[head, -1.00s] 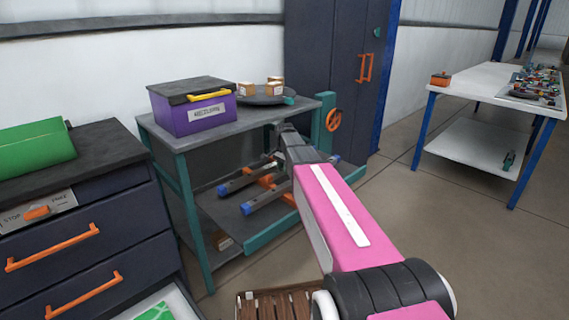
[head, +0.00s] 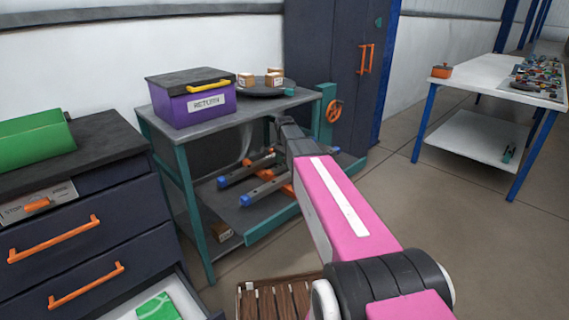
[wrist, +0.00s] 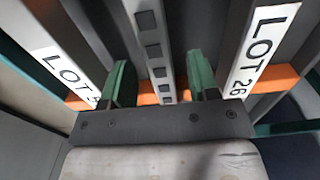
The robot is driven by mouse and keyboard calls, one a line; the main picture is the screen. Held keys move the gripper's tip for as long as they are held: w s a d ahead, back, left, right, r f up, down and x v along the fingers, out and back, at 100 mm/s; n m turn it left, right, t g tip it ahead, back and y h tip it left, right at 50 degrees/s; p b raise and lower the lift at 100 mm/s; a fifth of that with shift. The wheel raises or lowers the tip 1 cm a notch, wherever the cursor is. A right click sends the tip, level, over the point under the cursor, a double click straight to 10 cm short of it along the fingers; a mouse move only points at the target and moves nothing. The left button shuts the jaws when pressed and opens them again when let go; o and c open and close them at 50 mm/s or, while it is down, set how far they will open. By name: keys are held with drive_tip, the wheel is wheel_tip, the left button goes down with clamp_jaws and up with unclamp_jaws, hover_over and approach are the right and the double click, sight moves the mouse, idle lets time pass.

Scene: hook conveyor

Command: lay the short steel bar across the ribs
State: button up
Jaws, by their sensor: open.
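In the wrist view, my gripper (wrist: 158,85) is open. Its two green fingers stand either side of a grey steel bar (wrist: 150,45) with dark square marks; I cannot tell whether they touch it. To the left is a bar labelled LOT (wrist: 65,72), its number partly hidden, and to the right one labelled LOT 26 (wrist: 262,50). The bars lie over an orange rail (wrist: 283,78). In the head view, blue-ended bars (head: 262,190) sit over orange supports on the bench's lower shelf; my arm hides the gripper there. I cannot tell which bar is the short one.
A teal-framed bench (head: 180,140) carries a purple box (head: 200,108) and a dark round plate (head: 262,92). Dark drawers (head: 85,225) stand left, the bottom one open. A brown slatted thing (head: 275,300) is low in front. A white table (head: 470,82) stands right beyond clear floor.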

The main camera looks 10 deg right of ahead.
wheel_tip(320, 180, up, 10)
drive_tip(key=shift+r, duration=0.2)
idle(0.4)
